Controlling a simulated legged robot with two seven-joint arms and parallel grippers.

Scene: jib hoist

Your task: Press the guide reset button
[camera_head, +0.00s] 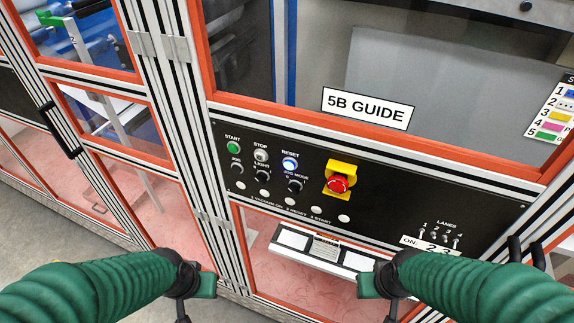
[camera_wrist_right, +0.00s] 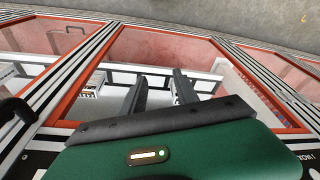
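The guide reset button (camera_head: 289,164) is a round button glowing blue-white under the word RESET, on the black control panel (camera_head: 400,205) below the "5B GUIDE" label. My left gripper (camera_head: 184,312) is low in front of the machine, left of and below the button and apart from it; its fingers are too hidden to judge. My right gripper (camera_head: 391,310) is low on the right, below the panel and apart from it. In the right wrist view its two dark fingers (camera_wrist_right: 158,86) stand apart with nothing between them.
A green START button (camera_head: 232,147) and a pale STOP button (camera_head: 261,155) sit left of RESET. Knobs (camera_head: 295,184) lie below, and a red emergency stop (camera_head: 338,183) on a yellow base is to the right. Lane switches (camera_head: 439,236) are at lower right. Orange-edged frames surround the panel.

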